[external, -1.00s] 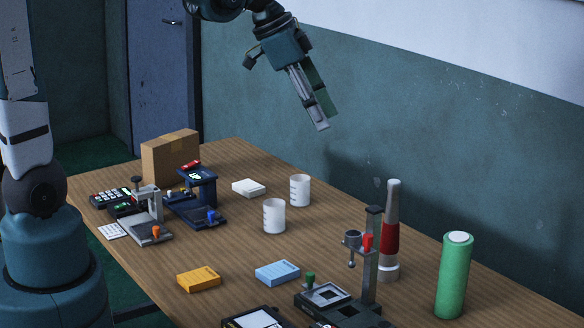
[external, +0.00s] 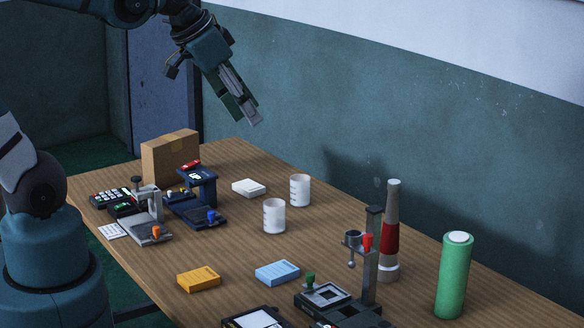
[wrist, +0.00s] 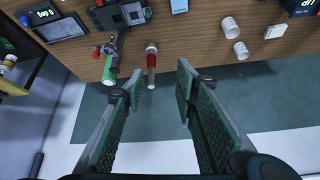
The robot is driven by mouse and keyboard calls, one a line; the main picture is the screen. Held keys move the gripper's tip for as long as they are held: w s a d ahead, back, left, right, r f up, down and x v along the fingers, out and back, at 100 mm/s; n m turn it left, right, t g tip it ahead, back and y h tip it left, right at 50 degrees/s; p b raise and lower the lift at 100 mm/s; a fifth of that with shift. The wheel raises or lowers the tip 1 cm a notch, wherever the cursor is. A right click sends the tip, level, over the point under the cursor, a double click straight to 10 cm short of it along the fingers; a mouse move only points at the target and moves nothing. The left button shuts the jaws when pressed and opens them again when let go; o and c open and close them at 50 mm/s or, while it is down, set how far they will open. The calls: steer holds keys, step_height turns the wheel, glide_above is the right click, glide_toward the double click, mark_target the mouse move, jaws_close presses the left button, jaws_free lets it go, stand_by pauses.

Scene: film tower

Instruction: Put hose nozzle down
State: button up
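The hose nozzle (external: 391,240), a tapered grey tube with a red middle band and a pale base ring, stands upright on the wooden table at the right, behind a small black stand. It also shows in the wrist view (wrist: 151,68). My gripper (external: 252,119) is high above the far part of the table, well to the left of the nozzle and apart from it. In the wrist view my gripper (wrist: 158,82) has its two green-padded fingers spread with nothing between them.
A green cylinder (external: 454,275) stands right of the nozzle. A black stand with a red lever (external: 367,243) is just in front of it. Two white beakers (external: 274,216), a yellow box (external: 199,279), a blue box (external: 277,272) and a cardboard box (external: 170,160) are on the table (external: 335,236).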

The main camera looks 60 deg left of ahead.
steer(key=s+a+f+n, duration=0.1)
steer(key=s+n, duration=0.1)
steer(key=s, duration=0.4)
steer(key=shift+a+t+y, duration=0.3)
steer(key=shift+t+y, duration=0.1)
steer(key=shift+s+f, duration=0.1)
